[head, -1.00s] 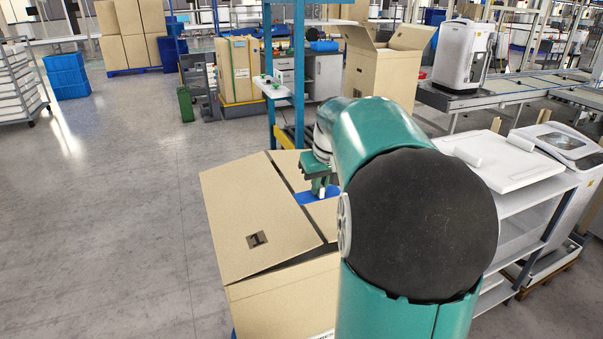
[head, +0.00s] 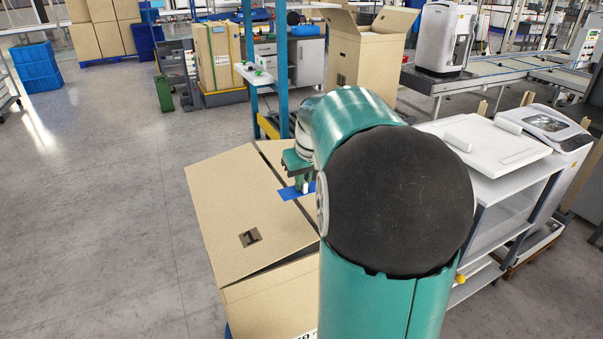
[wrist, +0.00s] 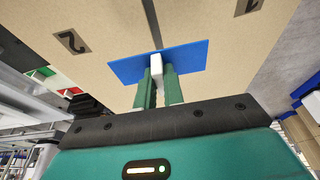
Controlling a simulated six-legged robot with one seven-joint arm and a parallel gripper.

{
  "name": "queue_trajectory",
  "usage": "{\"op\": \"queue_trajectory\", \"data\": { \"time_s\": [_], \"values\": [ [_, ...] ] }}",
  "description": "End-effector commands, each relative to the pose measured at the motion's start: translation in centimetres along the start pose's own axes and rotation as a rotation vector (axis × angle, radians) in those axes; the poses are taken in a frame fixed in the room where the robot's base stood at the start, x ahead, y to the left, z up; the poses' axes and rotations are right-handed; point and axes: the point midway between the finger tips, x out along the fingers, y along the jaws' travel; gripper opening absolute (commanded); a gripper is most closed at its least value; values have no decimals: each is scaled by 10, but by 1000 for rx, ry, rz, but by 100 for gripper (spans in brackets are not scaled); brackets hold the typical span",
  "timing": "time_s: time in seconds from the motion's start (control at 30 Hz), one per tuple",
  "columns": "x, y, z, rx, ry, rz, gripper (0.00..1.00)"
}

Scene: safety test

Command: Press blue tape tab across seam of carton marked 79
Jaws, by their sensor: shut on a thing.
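The large tan carton (head: 240,215) stands below my arm, its top flaps folded in with a dark seam between them. A dark gap shows under the near edge of one flap. A label on its near side is cut off by the frame, so I cannot read its number. The blue tape tab (head: 288,193) lies across the seam at the flaps; it also shows in the wrist view (wrist: 190,57). My gripper (wrist: 158,78) is shut on the tab's white grip block (wrist: 156,64). Whether the tab is pressed flat everywhere I cannot tell. My arm hides the carton's right part.
A grey shelf unit with a white top (head: 485,150) stands close on the right. A teal post (head: 282,75) rises behind the carton. An open tan box (head: 365,60) stands farther back. The floor on the left (head: 90,200) is clear.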

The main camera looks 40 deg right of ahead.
Motion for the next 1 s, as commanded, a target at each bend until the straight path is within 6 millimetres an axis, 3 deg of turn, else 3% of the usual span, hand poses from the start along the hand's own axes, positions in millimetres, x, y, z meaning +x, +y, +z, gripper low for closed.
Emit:
{"op": "queue_trajectory", "data": {
  "time_s": [0.6, 1.0],
  "values": [
    [42, -2, 9, -1, -1, -1, 0],
    [46, -2, 10, -1, 0, -1, 0]
  ]
}}
